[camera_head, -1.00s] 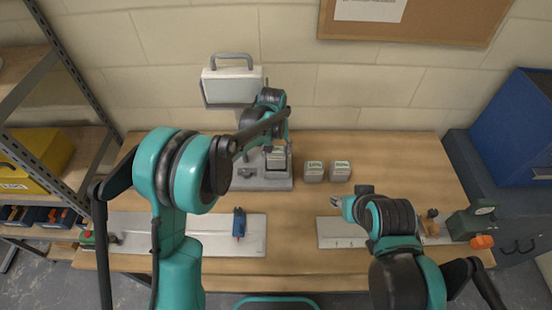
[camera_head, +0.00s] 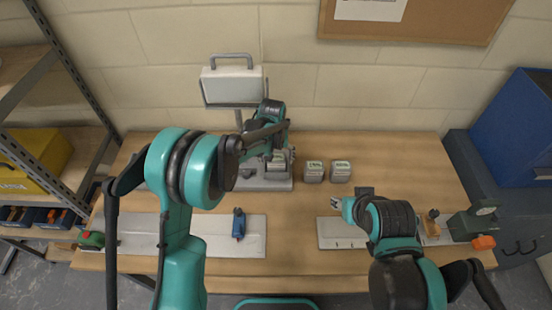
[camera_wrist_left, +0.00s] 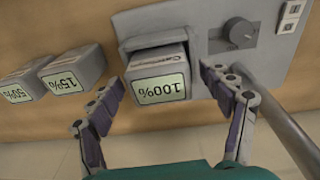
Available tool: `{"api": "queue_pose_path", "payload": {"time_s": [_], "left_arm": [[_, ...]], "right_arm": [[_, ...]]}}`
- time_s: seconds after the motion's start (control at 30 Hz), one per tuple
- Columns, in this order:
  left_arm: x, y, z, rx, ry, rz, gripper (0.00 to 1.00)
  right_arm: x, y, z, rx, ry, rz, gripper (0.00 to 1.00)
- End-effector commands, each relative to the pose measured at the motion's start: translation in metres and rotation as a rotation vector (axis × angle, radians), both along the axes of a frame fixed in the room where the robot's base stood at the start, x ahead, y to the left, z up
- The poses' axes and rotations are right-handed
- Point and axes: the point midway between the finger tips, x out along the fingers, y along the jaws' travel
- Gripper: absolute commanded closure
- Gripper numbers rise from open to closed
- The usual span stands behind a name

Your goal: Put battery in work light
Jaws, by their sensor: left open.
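The work light has a pale lamp head (camera_head: 232,85) on a post and a grey base (camera_head: 280,185) on the bench. A grey battery whose label reads 100% (camera_wrist_left: 160,85) sits partly in the slot of the grey base (camera_wrist_left: 205,40), its labelled end sticking out. It also shows in the head view (camera_head: 277,163). My left gripper (camera_wrist_left: 160,77) is open, one finger on each side of this battery, with gaps visible. My right gripper (camera_head: 337,204) hovers over the right pale mat; its fingers are too small to judge.
Two more batteries, 15% (camera_wrist_left: 75,70) and 50% (camera_wrist_left: 22,92), stand beside the base. A dial (camera_wrist_left: 238,32) is on the base. A blue tool (camera_head: 238,224) lies on the left mat (camera_head: 255,248). A green device (camera_head: 474,222) stands at the bench's right end.

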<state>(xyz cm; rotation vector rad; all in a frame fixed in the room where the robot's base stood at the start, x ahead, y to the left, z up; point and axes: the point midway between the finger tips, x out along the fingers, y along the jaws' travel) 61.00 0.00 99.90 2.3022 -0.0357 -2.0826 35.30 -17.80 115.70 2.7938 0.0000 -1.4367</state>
Motion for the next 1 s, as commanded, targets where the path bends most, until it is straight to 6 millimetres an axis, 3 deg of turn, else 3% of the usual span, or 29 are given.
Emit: {"api": "queue_pose_path", "payload": {"time_s": [0.17,0.5,0.7,1.0], "left_arm": [[-0.001,0.0,0.01,0.0,0.0,0.0,0.21],[-0.008,0.003,0.081,0.0,0.0,0.0,0.21],[-0.011,0.005,0.111,0.0,0.0,0.0,0.21],[-0.013,0.006,0.123,0.0,-0.002,0.0,0.21]], "right_arm": [[0.0,0.0,0.003,0.0,0.0,0.0,0.6],[0.0,0.0,0.014,0.0,0.0,0.0,0.6],[0.0,0.0,0.017,0.0,0.0,0.0,0.6],[0.0,0.0,0.018,0.0,0.0,0.0,0.6]]}}
